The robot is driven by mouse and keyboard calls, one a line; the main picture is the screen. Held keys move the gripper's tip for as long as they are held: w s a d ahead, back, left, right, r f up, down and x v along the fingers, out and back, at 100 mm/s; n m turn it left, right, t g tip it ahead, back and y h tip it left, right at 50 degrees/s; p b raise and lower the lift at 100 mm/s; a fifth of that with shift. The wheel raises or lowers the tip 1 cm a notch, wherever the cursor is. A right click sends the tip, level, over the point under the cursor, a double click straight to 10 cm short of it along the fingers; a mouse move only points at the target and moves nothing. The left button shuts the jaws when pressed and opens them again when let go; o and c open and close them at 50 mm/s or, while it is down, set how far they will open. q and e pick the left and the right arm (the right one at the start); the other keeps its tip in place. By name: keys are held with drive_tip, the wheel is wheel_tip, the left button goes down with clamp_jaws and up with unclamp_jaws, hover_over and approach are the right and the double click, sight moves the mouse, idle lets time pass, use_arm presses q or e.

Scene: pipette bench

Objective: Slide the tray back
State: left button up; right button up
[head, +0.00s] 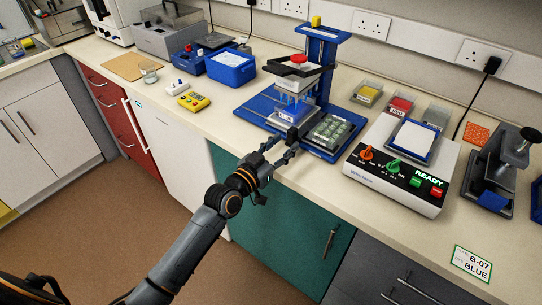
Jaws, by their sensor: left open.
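A blue pipetting stand (325,72) with a red-topped head (298,60) stands on the bench right of centre. On its blue base (252,110) sits a tray labelled BLUE (285,115), under the head's row of tips. A dark block, perhaps a handle (293,133), shows at its front. A plate with green wells (329,130) lies to the right on the same base. My left gripper (284,148) is open at the base's front edge, close to the dark block; whether it touches cannot be told. My right gripper is out of view.
A control box reading READY (395,185) stands to the right, with a black clamp device (500,165) beyond. A yellow timer (194,102) and blue box (231,68) lie left. A B-07 BLUE card (471,263) lies at the front right.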

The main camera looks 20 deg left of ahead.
use_arm(q)
drive_tip(key=v, duration=0.6)
drive_tip(key=shift+s, duration=0.35)
